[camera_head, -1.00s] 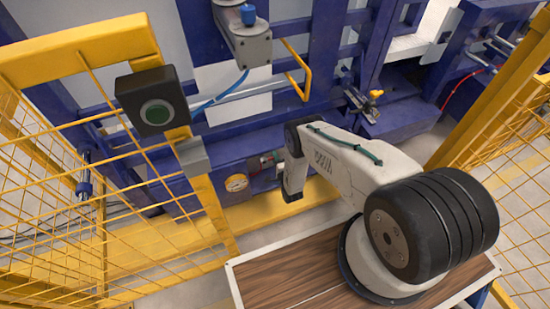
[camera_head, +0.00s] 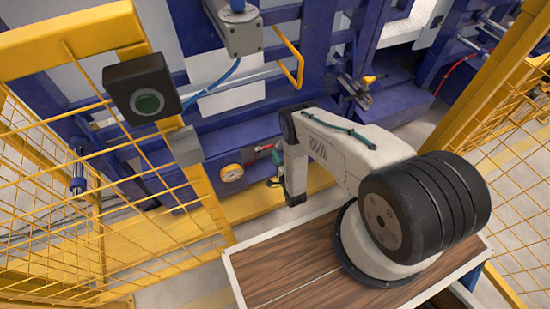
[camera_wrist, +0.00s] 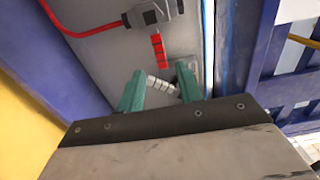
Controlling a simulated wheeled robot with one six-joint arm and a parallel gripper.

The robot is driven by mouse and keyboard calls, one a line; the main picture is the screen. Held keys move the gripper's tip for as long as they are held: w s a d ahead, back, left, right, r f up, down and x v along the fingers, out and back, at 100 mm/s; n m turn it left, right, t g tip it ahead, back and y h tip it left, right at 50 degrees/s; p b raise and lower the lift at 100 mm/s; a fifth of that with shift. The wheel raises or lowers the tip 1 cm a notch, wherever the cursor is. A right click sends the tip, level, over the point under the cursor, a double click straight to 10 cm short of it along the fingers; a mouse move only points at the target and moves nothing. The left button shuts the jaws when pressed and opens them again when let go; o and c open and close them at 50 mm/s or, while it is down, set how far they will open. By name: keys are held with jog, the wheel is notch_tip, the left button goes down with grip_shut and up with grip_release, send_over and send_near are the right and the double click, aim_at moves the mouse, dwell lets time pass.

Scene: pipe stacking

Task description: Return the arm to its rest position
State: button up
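My arm (camera_head: 335,150) is white with black joints and a green cable. It stands on the wood-topped platform and is folded, its forearm hanging over the platform's far edge. In the head view my gripper (camera_head: 272,182) is small and partly hidden behind the wrist. In the wrist view the two teal fingers of my gripper (camera_wrist: 160,87) are apart. A grey ribbed piece (camera_wrist: 161,87) shows between them; it seems to lie beyond the fingers, and I see no grip on it.
A grey panel (camera_wrist: 105,60) with a red cable (camera_wrist: 78,34) faces the wrist.

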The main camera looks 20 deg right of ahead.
dwell(0.3)
jog(key=s+f+n+g, duration=0.5)
jog(key=f+n+g, duration=0.1)
jog(key=f+g, duration=0.3)
notch_tip(320, 180, up, 46)
jog(key=s+n+g, duration=0.2)
jog(key=n+g, duration=0.7)
jog(key=g, duration=0.2)
jog(key=s+a+r+n+t, duration=0.1)
jog(key=s+r, duration=1.3)
jog(key=r, duration=0.4)
jog(key=s+a+r+n+t, duration=0.1)
jog(key=s+r+n+t, duration=0.1)
jog(key=s+r, duration=1.2)
notch_tip(320, 180, up, 5)
jog(key=shift+s+f, duration=0.2)
jog(key=shift+s, duration=0.15)
